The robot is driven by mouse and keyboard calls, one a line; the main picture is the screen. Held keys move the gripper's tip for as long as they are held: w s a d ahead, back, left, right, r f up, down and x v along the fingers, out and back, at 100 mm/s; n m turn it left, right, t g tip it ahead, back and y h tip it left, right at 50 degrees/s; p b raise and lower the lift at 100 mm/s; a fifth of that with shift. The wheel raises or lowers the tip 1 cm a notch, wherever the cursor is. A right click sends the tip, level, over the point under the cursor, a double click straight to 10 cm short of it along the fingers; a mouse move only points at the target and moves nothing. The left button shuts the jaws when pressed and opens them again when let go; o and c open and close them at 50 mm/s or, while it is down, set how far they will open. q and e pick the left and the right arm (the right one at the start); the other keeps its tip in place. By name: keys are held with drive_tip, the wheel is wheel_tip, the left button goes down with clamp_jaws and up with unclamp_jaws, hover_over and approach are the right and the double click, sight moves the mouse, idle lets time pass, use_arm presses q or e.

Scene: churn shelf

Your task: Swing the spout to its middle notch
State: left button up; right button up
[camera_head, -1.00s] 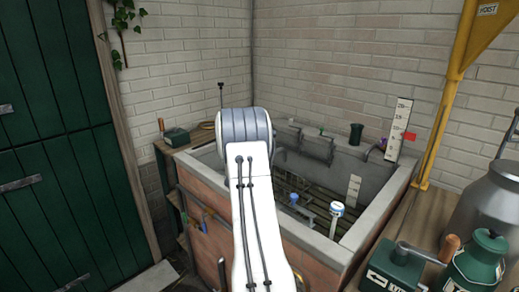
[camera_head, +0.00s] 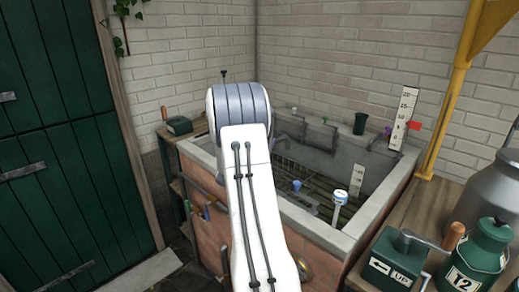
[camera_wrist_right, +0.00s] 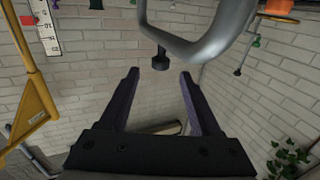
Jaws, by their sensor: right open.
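A grey bent pipe (camera_wrist_right: 200,45), which looks like the spout, crosses the top of the right wrist view, close to the camera. A dark knob (camera_wrist_right: 160,62) sticks out from it. My right gripper (camera_wrist_right: 160,72) is open, and the knob appears between its fingertips, with no clear contact on either finger. The depth between knob and fingers is hard to judge. In the head view a white arm of mine hides the gripper and part of the trough. No notches can be made out. My left gripper is not in view.
The brick trough (camera_head: 355,230) has a broad grey rim. A white-topped post (camera_head: 340,197) and a blue fitting (camera_head: 297,185) stand inside it. A scale (camera_head: 404,118) and yellow hoist post (camera_head: 447,110) stand at right. A green crank box (camera_head: 392,262) and can (camera_head: 480,262) sit front right.

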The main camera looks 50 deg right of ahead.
drive_tip(key=shift+v, duration=2.3)
